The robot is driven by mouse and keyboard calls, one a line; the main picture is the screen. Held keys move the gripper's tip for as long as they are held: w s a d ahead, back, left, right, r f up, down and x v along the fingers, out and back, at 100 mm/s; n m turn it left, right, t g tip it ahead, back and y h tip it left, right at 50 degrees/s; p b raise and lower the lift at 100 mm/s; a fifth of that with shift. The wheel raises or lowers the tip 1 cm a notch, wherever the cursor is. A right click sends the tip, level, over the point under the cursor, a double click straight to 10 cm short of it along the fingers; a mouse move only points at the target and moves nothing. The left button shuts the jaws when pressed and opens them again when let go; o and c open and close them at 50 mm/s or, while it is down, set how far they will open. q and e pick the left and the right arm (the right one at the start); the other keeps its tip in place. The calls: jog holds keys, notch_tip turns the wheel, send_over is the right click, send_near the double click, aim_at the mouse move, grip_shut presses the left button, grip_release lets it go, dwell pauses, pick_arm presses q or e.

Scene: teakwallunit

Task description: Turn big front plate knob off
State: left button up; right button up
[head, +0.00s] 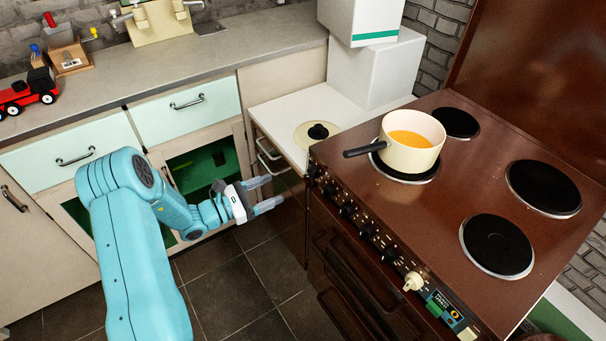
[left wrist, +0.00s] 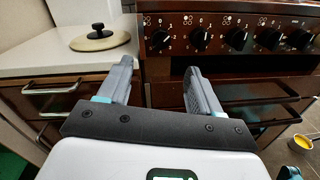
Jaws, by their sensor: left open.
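The brown stove (head: 455,190) has a row of black knobs along its front edge. In the head view these include knobs at the left end (head: 329,190) and further right (head: 367,230). In the left wrist view several black knobs with white dial marks show, the leftmost (left wrist: 159,40) just beyond the fingers, others to its right (left wrist: 235,38). Which knob serves the big front plate, and its exact setting, I cannot tell. My left gripper (head: 276,192) is open and empty, left of the stove front and apart from the knobs; its fingers also show in the left wrist view (left wrist: 158,70).
A cream pot (head: 408,158) with orange contents stands on the front left plate, its handle pointing left. The front right plate (head: 497,245) is bare. A pale lid (head: 303,135) lies on the white counter. Dark floor tiles (head: 235,280) lie clear below my arm.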

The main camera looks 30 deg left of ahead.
aim_at(306, 176)
pick_arm(q)
jog(key=x, duration=1.1)
jog(key=shift+w+d+f+p, duration=0.1)
jog(key=shift+d+p, duration=0.1)
jog(key=shift+p, duration=0.2)
jog(key=c, duration=1)
